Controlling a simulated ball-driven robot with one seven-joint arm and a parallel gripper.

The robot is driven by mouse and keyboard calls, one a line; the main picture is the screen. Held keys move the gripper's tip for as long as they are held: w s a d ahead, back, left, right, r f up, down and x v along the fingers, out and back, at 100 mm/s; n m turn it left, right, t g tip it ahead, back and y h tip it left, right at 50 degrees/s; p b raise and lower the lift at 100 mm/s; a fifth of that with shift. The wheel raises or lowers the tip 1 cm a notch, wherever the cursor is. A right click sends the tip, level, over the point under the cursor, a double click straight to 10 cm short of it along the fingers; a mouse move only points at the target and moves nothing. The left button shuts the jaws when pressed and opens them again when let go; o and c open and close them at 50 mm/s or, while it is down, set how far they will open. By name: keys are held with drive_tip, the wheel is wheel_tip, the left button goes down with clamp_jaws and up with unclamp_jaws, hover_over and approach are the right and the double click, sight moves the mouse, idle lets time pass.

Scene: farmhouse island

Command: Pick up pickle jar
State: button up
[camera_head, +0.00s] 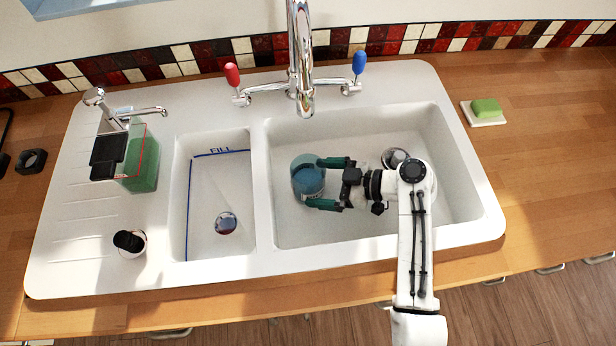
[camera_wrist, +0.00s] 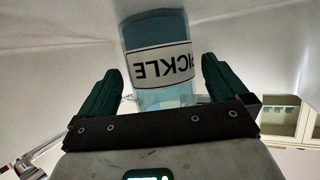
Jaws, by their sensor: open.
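The pickle jar (camera_head: 308,183) is a blue, see-through jar in the large right basin of the sink, near its left wall. In the wrist view the jar (camera_wrist: 158,60) shows a white label with the letters "ICKLE" upside down. My gripper (camera_head: 326,183) is inside the same basin, to the right of the jar, with its green fingers pointing left. The fingers are open, one on each side of the jar (camera_wrist: 160,85). I cannot tell whether either finger touches it. The jar's lower part is partly hidden by the gripper in the wrist view.
The white sink (camera_head: 262,200) has a smaller left basin holding a small round item (camera_head: 226,222). A chrome tap (camera_head: 301,60) with red and blue handles stands behind. A round metal drain piece (camera_head: 394,157) lies behind my wrist. Green soap (camera_head: 486,108) sits at right.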

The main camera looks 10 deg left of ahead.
drive_tip(key=shift+x, duration=1.2)
drive_tip(key=shift+c, duration=0.5)
drive_tip(key=shift+w+r, duration=0.1)
drive_tip(key=c, duration=1.3)
drive_tip(key=shift+r, duration=0.1)
wheel_tip(320, 180, up, 10)
drive_tip(key=shift+f+b, duration=0.1)
drive_tip(key=shift+b, duration=0.45)
